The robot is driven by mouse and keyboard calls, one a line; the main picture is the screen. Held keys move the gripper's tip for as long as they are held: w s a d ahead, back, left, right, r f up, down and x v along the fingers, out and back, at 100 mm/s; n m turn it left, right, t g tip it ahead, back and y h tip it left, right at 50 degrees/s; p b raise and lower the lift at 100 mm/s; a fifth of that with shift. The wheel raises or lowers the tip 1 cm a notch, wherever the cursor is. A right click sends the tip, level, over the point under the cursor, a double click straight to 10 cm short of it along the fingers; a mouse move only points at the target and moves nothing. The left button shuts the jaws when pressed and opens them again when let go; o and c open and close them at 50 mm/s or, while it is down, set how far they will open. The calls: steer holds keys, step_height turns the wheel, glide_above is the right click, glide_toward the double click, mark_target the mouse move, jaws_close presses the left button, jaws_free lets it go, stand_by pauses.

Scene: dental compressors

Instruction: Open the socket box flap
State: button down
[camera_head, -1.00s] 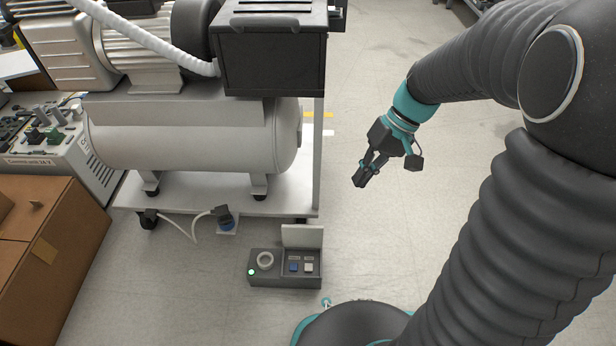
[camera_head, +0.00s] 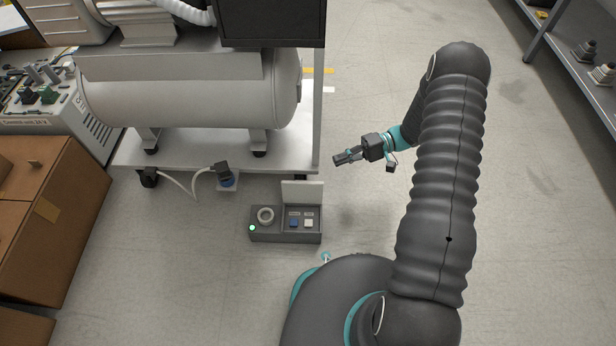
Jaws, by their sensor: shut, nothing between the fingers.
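The socket box (camera_head: 265,238) is a low dark grey box on the floor in front of the compressor cart. It has a pale round ring, a lit green lamp, and a blue and a white button on its top. A pale flap (camera_head: 302,193) stands upright at the back of its right half, above the buttons. My gripper (camera_head: 340,159) is shut and empty. It points left, up and to the right of the flap in the picture, apart from it. Its height above the floor is hard to tell.
The compressor cart (camera_head: 215,155) with its tank stands behind the box. A blue and black plug (camera_head: 225,175) with a white cable sits at its front edge. Cardboard boxes (camera_head: 45,220) stand at the left. A shelf (camera_head: 580,60) is at the far right.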

mark_target(303, 188)
step_height(303, 188, down, 7)
steer(key=t+y, duration=0.1)
steer(key=y, duration=0.1)
steer(key=shift+m, duration=0.4)
steer(key=x, duration=1)
steer(key=shift+r, duration=0.25)
